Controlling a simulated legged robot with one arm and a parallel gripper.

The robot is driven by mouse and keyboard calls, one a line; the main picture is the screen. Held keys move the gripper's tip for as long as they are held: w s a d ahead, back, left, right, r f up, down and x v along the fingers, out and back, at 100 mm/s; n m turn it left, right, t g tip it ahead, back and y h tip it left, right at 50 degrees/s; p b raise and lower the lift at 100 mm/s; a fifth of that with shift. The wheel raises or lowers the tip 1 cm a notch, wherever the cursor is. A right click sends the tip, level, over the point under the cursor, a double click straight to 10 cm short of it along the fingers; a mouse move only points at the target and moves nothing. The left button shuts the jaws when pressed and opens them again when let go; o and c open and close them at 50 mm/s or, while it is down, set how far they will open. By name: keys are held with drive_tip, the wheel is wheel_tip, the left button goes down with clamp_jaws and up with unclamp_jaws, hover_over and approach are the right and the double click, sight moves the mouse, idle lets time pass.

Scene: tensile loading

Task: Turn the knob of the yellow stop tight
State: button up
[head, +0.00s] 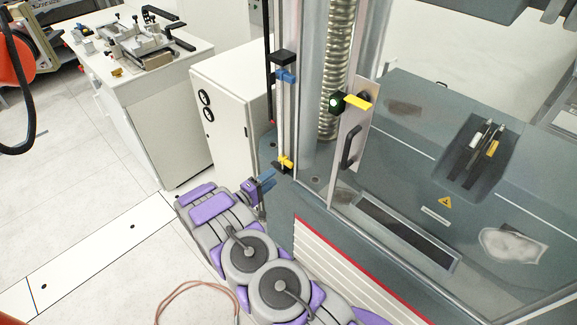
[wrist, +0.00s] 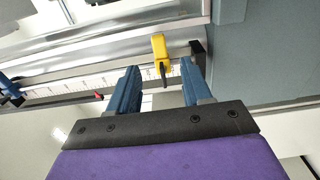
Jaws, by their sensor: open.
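The yellow stop (head: 286,162) sits near the lower end of an upright scale rail (head: 280,120) on the machine's left side. In the wrist view the yellow stop (wrist: 158,47) is on the rail, with a dark part, perhaps its knob (wrist: 164,76), reaching toward me. My gripper (head: 266,183) is open, just below and left of the stop. In the wrist view its two blue fingers (wrist: 161,80) stand on either side of the dark part. I cannot tell whether they touch it or how deep it is between them.
A blue stop (head: 286,76) sits higher on the same rail. The machine's door has a black handle (head: 351,148) and a yellow latch (head: 357,101). A white cabinet (head: 225,115) stands behind my gripper.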

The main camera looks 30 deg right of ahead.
sight(287, 165)
drive_tip(key=b+x, duration=0.1)
drive_tip(key=x, duration=0.9)
drive_tip(key=shift+w+d, duration=0.1)
drive_tip(key=shift+d, duration=0.1)
drive_tip(key=shift+c, duration=0.2)
clamp_jaws()
